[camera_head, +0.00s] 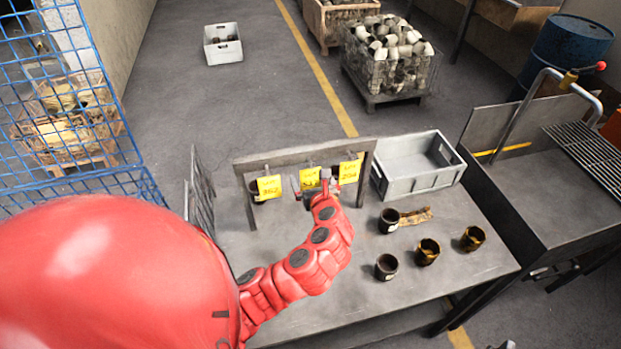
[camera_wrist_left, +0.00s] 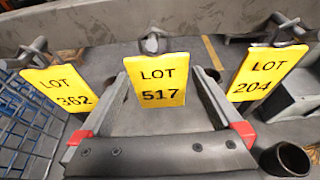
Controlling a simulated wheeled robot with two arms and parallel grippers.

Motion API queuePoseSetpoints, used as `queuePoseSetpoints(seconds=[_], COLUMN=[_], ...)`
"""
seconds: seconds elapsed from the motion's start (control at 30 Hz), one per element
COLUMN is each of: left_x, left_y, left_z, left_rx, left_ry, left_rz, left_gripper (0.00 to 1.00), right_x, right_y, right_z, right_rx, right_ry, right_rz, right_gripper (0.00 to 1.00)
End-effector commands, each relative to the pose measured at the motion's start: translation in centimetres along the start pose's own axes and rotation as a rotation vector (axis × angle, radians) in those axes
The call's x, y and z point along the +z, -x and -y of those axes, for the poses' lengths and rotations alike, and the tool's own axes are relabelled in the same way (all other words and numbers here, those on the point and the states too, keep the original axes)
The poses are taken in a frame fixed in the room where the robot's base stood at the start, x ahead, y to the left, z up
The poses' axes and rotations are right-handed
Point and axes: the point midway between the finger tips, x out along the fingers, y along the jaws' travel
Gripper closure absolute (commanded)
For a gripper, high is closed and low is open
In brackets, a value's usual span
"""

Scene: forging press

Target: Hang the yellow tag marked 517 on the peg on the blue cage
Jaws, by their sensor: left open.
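The yellow tag marked 517 (camera_head: 310,177) hangs from the middle hook of a grey rack (camera_head: 300,153) on the table; in the left wrist view the same tag (camera_wrist_left: 160,80) faces me. My left gripper (camera_head: 320,193) is open in front of it. In the wrist view its two fingers stand either side of tag 517, not closed on it. The blue wire cage (camera_head: 75,110) stands at the left; I cannot make out a peg on it. My right gripper is not in view.
Tag 362 (camera_head: 269,187) and tag 204 (camera_head: 350,171) hang on either side. A grey crate (camera_head: 418,185), several dark cups and a brown strip (camera_head: 416,216) are on the table's right. A wire panel (camera_head: 199,190) stands at its left edge.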

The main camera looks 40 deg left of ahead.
Motion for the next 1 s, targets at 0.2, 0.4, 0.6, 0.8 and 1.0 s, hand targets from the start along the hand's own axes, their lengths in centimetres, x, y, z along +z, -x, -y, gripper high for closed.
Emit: queuePoseSetpoints(seconds=[0.2, 0.4, 0.6, 0.8, 1.0], left_x=[-0.02, -0.01, 0.03, 0.34, 0.65], left_y=[0.02, 0.02, 0.04, 0.16, 0.27], left_z=[-0.01, -0.01, -0.01, -0.01, -0.01], left_rx=[0.0, 0.0, 0.0, 0.0, 0.0], left_ry=[0.0, 0.0, -0.001, -0.001, -0.001], left_rz=[0.0, 0.0, -0.001, 0.0, 0.0], left_gripper=[0.34, 0.7, 0.82, 0.82, 0.82], right_x=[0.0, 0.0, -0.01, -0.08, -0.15], right_y=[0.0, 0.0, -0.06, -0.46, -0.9], right_z=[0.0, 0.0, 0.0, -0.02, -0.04], right_rx=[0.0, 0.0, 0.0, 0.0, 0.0], right_ry=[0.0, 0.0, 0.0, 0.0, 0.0], right_rz=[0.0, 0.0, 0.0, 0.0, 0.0], right_gripper=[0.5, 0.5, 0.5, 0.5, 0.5])
